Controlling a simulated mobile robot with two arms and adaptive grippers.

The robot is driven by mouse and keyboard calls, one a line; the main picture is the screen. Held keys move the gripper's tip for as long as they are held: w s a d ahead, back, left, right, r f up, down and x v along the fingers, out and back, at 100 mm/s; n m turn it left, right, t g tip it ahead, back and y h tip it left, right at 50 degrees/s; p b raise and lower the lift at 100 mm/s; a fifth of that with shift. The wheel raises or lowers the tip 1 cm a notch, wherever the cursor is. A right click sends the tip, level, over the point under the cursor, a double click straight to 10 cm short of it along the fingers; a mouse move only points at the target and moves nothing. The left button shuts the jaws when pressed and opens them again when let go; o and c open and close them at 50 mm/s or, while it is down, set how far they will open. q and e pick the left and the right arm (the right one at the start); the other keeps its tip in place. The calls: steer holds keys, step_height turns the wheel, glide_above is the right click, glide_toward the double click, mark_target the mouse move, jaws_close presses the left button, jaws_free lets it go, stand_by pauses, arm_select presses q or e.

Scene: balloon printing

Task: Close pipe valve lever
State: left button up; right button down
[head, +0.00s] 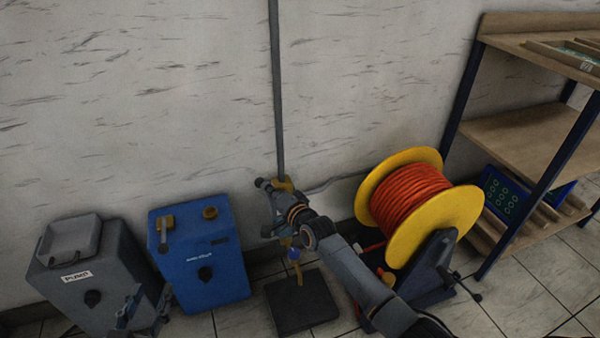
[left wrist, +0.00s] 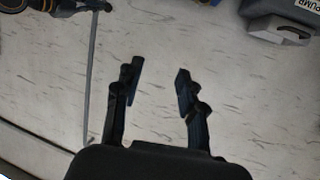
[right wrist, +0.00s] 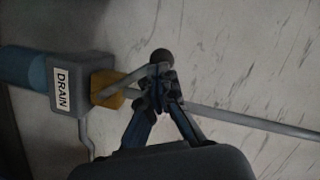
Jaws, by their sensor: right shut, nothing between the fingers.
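In the right wrist view the pipe valve has a yellow body (right wrist: 107,88) beside a grey box labelled DRAIN (right wrist: 70,88). Its metal lever (right wrist: 133,79) slants away from the line of the grey pipe (right wrist: 240,117) and ends near a black ball knob (right wrist: 162,57). My right gripper (right wrist: 164,82) is shut with nothing between its fingers; its tips are at the lever's end by the knob. Contact cannot be told. In the head view my right arm hides most of the valve (head: 284,185). My left gripper (left wrist: 157,74) is open and empty, low left in the head view (head: 148,300).
A grey pump box (head: 92,272) and a blue box (head: 203,255) stand left of the pipe. A yellow reel (head: 440,225) with orange hose (head: 408,196) stands close to my right arm. A wooden shelf (head: 520,140) is at the right. The wall above the boxes is clear.

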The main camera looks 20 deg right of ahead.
arm_select(q)
steer(key=s+a+f+g+y+p, duration=0.3)
steer(key=s+a+f+g, duration=0.2)
steer(key=s+f+g, duration=0.55)
steer(key=shift+w+d+r+t+h+b, duration=0.2)
steer(key=shift+w+d+t, duration=0.1)
steer(key=shift+w+t, duration=0.25)
steer(key=shift+w+d+r+t+h+b, duration=0.15)
steer(key=shift+w+d+r+t, duration=0.15)
steer(key=shift+t, duration=0.4)
steer(key=shift+w+d+r+t+h+b, duration=0.15)
steer(key=shift+w+d+t, duration=0.1)
steer(key=shift+w+t, duration=0.3)
arm_select(e)
steer(key=a+f+n+h, duration=0.1)
steer(key=a+f+n, duration=0.3)
steer(key=f, duration=0.2)
steer(key=shift+a+f+g+h, duration=0.15)
steer(key=shift+a+g+h, duration=0.15)
steer(key=shift+g, duration=0.1)
arm_select(q)
steer(key=shift+s, duration=0.1)
